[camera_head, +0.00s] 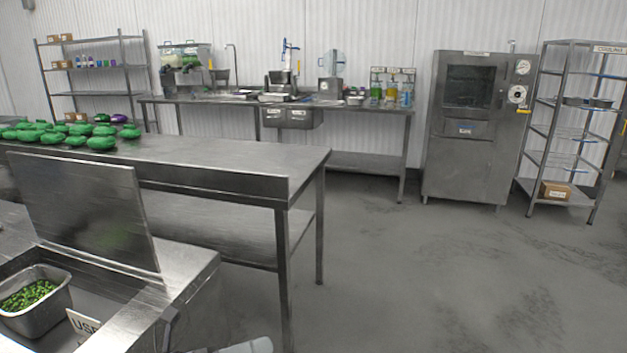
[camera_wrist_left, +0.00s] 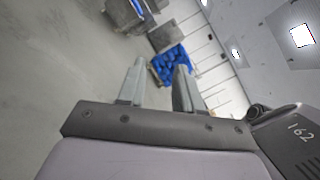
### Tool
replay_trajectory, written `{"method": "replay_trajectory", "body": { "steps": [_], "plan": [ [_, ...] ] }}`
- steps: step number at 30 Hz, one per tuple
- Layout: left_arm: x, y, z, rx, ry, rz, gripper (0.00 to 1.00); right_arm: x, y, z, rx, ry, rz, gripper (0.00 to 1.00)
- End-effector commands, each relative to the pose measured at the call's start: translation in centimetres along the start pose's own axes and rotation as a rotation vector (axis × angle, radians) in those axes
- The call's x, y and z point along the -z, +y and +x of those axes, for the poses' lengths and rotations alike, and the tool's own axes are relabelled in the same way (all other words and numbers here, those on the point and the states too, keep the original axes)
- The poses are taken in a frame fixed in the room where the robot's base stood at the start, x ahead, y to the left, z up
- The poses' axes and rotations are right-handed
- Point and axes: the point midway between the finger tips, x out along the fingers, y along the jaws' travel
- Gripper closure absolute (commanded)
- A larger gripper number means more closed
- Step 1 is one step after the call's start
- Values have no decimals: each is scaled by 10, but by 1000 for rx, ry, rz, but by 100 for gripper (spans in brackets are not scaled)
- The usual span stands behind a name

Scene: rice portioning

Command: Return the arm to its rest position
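My left gripper (camera_wrist_left: 159,78) shows in the left wrist view with its two grey fingers apart and nothing between them. The fingers point over open floor towards a far pile of blue items. In the head view only a pale piece of my arm shows at the bottom edge, just right of the near counter. My right gripper does not show in either view.
A steel counter (camera_head: 190,285) with a raised lid (camera_head: 85,210) and a tub of green pieces (camera_head: 45,320) stands at lower left. Behind it a long table (camera_head: 230,160) carries green bundles (camera_head: 100,143). An oven (camera_head: 470,150) and rack (camera_head: 545,130) stand at back right. The right floor is clear.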

Motion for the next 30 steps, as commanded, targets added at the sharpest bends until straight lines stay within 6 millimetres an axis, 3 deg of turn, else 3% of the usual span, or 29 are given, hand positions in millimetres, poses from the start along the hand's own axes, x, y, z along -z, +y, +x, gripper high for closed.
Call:
{"method": "replay_trajectory", "body": {
  "steps": [5, 10, 14, 18, 21, 24, 30],
  "plan": [
    [12, 18, -16, -37, -359, -521, 66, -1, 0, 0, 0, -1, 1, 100],
    [41, 52, -55, -90, -697, -1026, 66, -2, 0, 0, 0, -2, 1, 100],
    [85, 78, -96, -138, -962, -1411, 66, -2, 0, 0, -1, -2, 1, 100],
    [146, 93, -138, -189, -1237, -1780, 66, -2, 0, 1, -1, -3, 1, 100],
    [185, 95, -162, -217, -1397, -1974, 66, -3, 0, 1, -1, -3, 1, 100],
    [212, 93, -176, -235, -1505, -2097, 66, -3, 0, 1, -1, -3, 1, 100],
    [229, 91, -185, -245, -1577, -2177, 66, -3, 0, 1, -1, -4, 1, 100]
  ]
}}
